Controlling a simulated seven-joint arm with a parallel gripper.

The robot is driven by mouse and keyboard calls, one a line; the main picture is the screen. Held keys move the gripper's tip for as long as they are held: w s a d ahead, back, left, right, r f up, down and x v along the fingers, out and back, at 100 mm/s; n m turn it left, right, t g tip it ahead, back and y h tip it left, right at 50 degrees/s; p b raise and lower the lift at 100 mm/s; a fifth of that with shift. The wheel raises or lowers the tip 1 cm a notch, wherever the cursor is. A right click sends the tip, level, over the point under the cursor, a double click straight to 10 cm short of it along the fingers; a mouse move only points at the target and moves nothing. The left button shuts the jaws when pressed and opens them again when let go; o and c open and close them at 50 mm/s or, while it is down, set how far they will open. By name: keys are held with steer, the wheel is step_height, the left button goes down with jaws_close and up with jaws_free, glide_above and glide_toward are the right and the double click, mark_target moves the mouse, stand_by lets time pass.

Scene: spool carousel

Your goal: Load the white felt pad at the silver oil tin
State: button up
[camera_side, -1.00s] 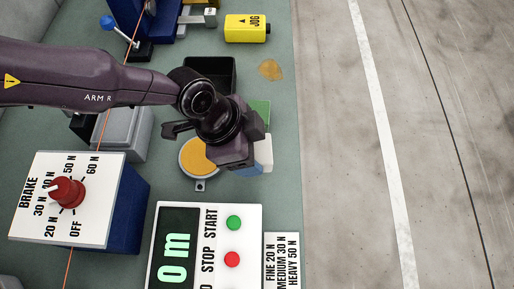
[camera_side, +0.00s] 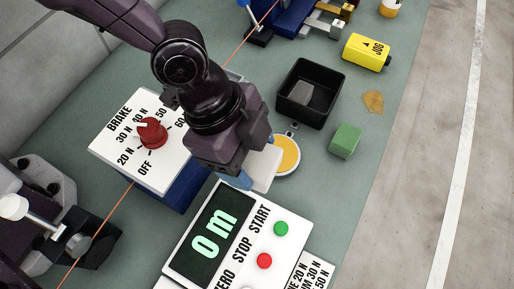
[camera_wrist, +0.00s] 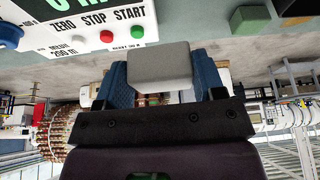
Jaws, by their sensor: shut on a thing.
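The white felt pad (camera_side: 262,168) is a pale block held in my gripper (camera_side: 237,178). In the wrist view the pad (camera_wrist: 160,64) looks light grey and sits between the blue fingers of my gripper (camera_wrist: 160,82), which are shut on it. A shallow round tin (camera_side: 287,154) with a silver rim and an amber surface, seemingly the oil tin, lies on the green bench. The pad is beside the tin in the picture and overlaps its left edge; its height above the bench cannot be told.
A white console (camera_side: 208,270) with a display and buttons stands below the gripper. The brake box (camera_side: 150,172) is left.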

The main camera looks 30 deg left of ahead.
steer(key=shift+o, duration=0.6)
steer(key=shift+w+a+f, duration=0.15)
steer(key=shift+f, duration=0.05)
steer(key=shift+c, duration=0.3)
steer(key=shift+w+a+f, duration=0.15)
steer(key=shift+w+f, duration=2)
steer(key=shift+f, duration=0.25)
steer(key=shift+w+a+f, duration=0.1)
steer(key=shift+w+f, duration=2.05)
steer(key=shift+f, duration=0.25)
steer(key=shift+f, duration=0.6)
step_height(320, 180, up, 7)
